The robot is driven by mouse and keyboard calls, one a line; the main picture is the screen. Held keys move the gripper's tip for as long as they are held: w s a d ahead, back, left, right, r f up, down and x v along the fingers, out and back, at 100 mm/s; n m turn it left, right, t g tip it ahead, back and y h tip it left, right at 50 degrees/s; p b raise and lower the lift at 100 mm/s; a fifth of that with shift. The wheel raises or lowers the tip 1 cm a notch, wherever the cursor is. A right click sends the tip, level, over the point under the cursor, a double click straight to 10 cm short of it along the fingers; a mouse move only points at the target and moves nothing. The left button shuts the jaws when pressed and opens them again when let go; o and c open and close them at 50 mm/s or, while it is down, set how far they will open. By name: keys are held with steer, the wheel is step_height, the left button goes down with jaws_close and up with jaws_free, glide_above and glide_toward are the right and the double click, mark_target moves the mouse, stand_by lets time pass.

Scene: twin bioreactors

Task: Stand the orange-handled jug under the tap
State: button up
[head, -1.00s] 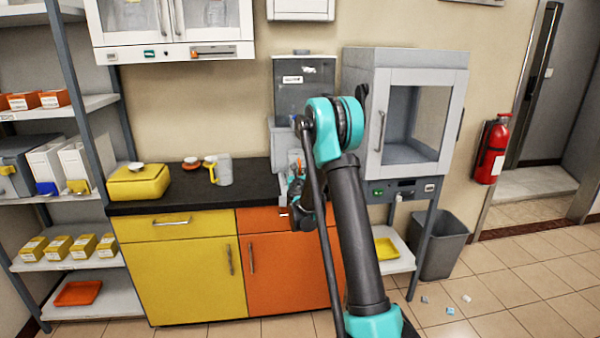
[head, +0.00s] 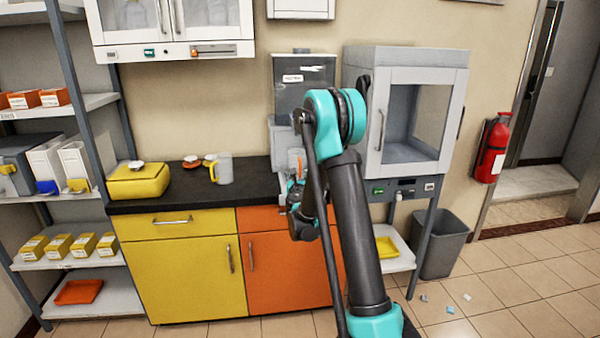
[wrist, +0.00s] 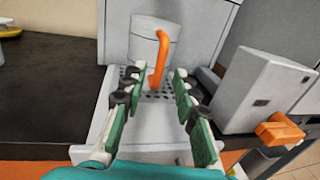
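The pale jug (wrist: 143,42) with an orange handle (wrist: 160,58) stands upright on a perforated tray (wrist: 128,78) in the wrist view. The handle faces my gripper. My gripper (wrist: 155,76) is open, with one finger on each side of the handle's line. I cannot tell whether the fingertips reach past the handle. No grip on it shows. In the head view the orange handle (head: 301,160) is a small patch beside my arm, and my arm hides much of that area. I cannot make out the tap's outlet above the jug.
A grey machine (head: 303,98) stands behind the jug. A white block with an orange part (wrist: 279,129) is close on the right in the wrist view. A yellow-handled jug (head: 224,170) and a yellow box (head: 138,182) stand on the dark counter (head: 190,199). A glass-fronted cabinet (head: 418,115) stands right.

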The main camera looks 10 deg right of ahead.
steer(key=s, duration=0.3)
steer(key=s+a, duration=0.1)
steer(key=s, duration=0.2)
steer(key=shift+s+a, duration=0.15)
steer(key=shift+s, duration=0.15)
steer(key=s+d+m+g+h, duration=0.3)
steer(key=s+d+m+g, duration=0.6)
steer(key=s+m, duration=0.85)
steer(key=s+a+f+m+g+y, duration=0.1)
steer(key=s+f+m+y, duration=0.1)
steer(key=s+m, duration=0.3)
steer(key=s+a+f+m+g+y, duration=0.2)
steer(key=s+f+m, duration=0.3)
steer(key=s, duration=0.6)
steer(key=s+a+f+m+g+y, duration=0.1)
steer(key=s+a+f+m+y, duration=0.1)
steer(key=s+m, duration=0.4)
steer(key=s+f, duration=0.1)
steer(key=s, duration=0.1)
steer(key=shift+s+a+f, duration=0.2)
steer(key=shift+s+f, duration=0.05)
steer(key=shift+s, duration=0.15)
steer(key=shift+c, duration=0.4)
